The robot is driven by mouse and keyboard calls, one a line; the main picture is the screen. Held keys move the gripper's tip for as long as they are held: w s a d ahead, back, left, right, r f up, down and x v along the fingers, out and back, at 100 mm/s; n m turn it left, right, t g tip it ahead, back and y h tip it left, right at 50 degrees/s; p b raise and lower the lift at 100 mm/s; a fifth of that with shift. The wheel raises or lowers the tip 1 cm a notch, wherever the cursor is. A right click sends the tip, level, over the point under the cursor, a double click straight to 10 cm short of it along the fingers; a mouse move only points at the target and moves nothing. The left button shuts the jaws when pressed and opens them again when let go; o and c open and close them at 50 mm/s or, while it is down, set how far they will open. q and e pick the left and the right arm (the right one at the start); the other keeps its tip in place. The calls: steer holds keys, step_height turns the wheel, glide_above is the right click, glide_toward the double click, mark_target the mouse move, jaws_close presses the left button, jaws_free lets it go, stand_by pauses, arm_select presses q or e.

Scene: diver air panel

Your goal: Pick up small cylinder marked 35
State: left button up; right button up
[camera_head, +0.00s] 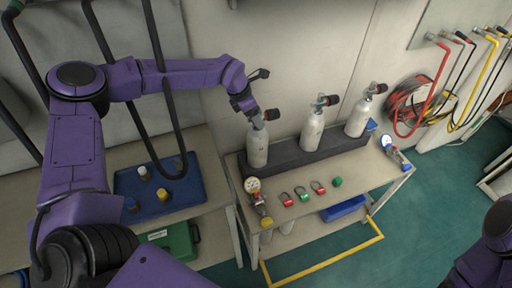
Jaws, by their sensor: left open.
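Three white cylinders stand upright in a row in a dark rack (290,163) on the bench. Any number on the cylinders is too small to read. My right gripper is out of view; only part of my right arm shows at the lower right.
A gauge (252,185) with fittings, red and green tags (302,193) and a green knob (337,182) lie on the bench front. Another gauge (388,143) is at the right end. A blue tray (130,186) sits left. Hoses (440,90) hang on the wall.

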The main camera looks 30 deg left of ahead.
arm_select(q)
steer(key=w+f, duration=0.3)
steer(key=shift+d, duration=0.1)
steer(key=shift+s+r, duration=0.45)
steer(key=shift+s, duration=0.15)
steer(key=c, duration=0.7)
steer(key=shift+s+r, duration=0.1)
jaws_close()
steer(key=shift+w, duration=0.2)
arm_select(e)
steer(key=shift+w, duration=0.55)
arm_select(q)
steer(key=shift+s+f, duration=0.1)
steer(key=shift+f, duration=0.1)
steer(key=shift+r, duration=0.15)
